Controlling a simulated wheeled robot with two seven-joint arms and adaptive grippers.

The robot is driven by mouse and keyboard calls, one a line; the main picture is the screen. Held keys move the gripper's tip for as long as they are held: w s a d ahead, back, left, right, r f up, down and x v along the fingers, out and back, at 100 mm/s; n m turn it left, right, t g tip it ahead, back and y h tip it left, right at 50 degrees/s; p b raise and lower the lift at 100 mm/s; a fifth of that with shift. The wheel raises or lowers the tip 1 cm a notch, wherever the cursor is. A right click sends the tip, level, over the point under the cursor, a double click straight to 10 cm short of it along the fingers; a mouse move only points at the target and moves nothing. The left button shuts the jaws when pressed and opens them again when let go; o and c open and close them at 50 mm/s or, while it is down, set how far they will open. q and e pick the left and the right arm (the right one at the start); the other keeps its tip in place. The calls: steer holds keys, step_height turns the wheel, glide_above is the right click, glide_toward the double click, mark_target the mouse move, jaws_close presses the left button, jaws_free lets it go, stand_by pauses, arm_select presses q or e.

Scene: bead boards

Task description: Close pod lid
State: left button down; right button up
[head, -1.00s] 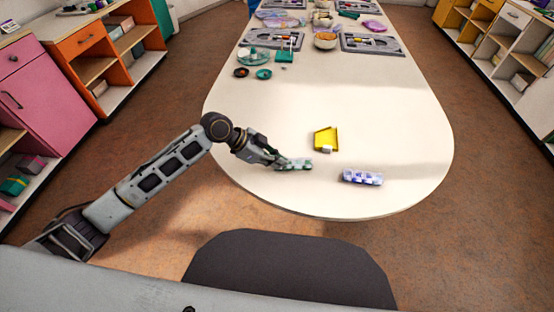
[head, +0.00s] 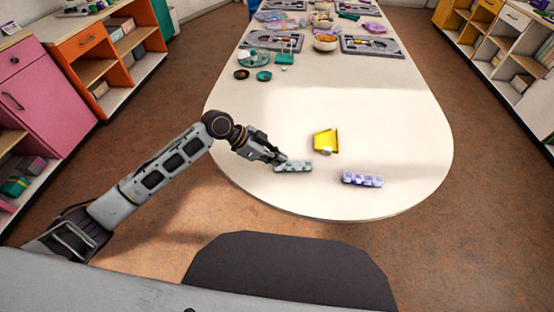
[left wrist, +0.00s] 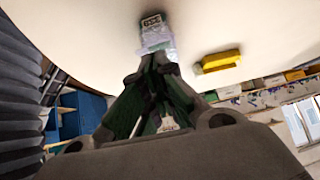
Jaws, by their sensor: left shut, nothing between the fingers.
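A pod box with green and pale compartments (head: 293,166) lies near the table's front edge in the head view. A second pod box with purple and pale compartments (head: 362,178) lies to its right. My left gripper (head: 282,158) is shut and empty, its tips at the green box's upper left edge; whether they touch it I cannot tell. In the left wrist view the fingertips (left wrist: 160,60) are together, with a pale, lavender-tinted box (left wrist: 155,35) just beyond them, partly hidden. The lids are too small to judge open or shut. My right gripper is not in view.
A yellow tray (head: 325,141) lies behind the two boxes; it also shows in the left wrist view (left wrist: 217,61). Grey trays, bowls and small teal items stand at the table's far end. The middle of the white table (head: 330,105) is clear.

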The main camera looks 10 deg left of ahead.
arm_select(q)
steer(key=v, duration=1.2)
stand_by(0.5)
steer(key=shift+a, duration=0.1)
stand_by(0.4)
